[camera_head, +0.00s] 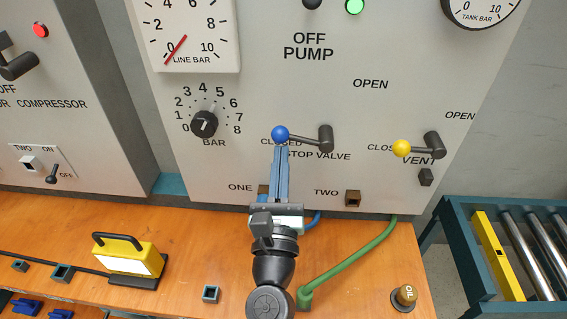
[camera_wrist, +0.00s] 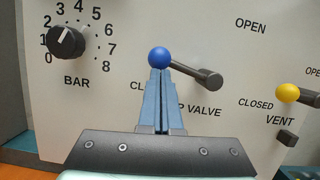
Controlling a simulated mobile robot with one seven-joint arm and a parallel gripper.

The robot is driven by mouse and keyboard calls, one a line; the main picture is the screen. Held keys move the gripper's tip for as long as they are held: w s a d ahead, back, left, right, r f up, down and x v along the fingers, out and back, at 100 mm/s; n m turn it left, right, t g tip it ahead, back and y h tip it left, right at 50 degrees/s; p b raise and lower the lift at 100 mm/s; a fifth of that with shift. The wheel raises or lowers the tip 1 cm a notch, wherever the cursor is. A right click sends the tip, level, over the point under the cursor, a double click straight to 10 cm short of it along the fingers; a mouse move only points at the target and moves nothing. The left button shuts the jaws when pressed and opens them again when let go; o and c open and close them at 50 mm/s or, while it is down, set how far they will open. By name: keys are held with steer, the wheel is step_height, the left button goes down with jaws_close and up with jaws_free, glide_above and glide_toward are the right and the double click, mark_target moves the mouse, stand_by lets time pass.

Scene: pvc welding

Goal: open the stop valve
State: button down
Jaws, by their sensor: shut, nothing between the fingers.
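The stop valve lever (camera_head: 305,137) is a dark handle with a blue ball knob (camera_head: 280,133) at its left end. It points left from its pivot, with the knob over the CLOSED label on the grey panel. The lever also shows in the wrist view (camera_wrist: 188,68), with its blue knob (camera_wrist: 159,57). My gripper (camera_head: 281,150) is shut, its blue fingers together and pointing up at the panel. The fingertips are right at the lower side of the knob. They cover part of the CLOSED and STOP VALVE labels. I cannot tell whether they touch the knob.
The vent lever (camera_head: 422,148) with a yellow knob (camera_head: 401,148) is to the right. The BAR dial (camera_head: 204,124) is to the left. A line gauge (camera_head: 190,30) is above. A green hose (camera_head: 352,258) and a yellow lamp (camera_head: 128,256) are on the wooden bench (camera_head: 205,260).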

mark_target(289, 134)
step_height(289, 134, up, 3)
steer(key=m+h+p, duration=0.1)
steer(key=m, duration=0.1)
steer(key=m+p, duration=0.1)
steer(key=m, duration=0.2)
steer(key=shift+h, duration=0.4)
steer(key=r+m+h+p, duration=0.1)
steer(key=m, duration=0.1)
steer(key=d+r+m+p, duration=0.1)
steer(key=m, duration=0.1)
steer(key=r+m+g+h+p, duration=0.1)
steer(key=m, duration=0.1)
steer(key=shift+d+h, duration=0.15)
steer(key=shift+h, duration=0.15)
steer(key=shift+d+r+m+g+h+p, duration=0.2)
steer(key=shift+d+r+m+g+p, duration=0.35)
steer(key=shift+m, duration=0.75)
steer(key=shift+d+r+m+g+h+p, duration=0.1)
steer(key=shift+d+r+m+h+p, duration=0.1)
steer(key=shift+d+m+p, duration=0.8)
steer(key=shift+d+r+m+g+h+p, duration=0.2)
steer(key=shift+d+r+m+g+p, duration=0.15)
steer(key=shift+m, duration=1.25)
steer(key=shift+f, duration=0.1)
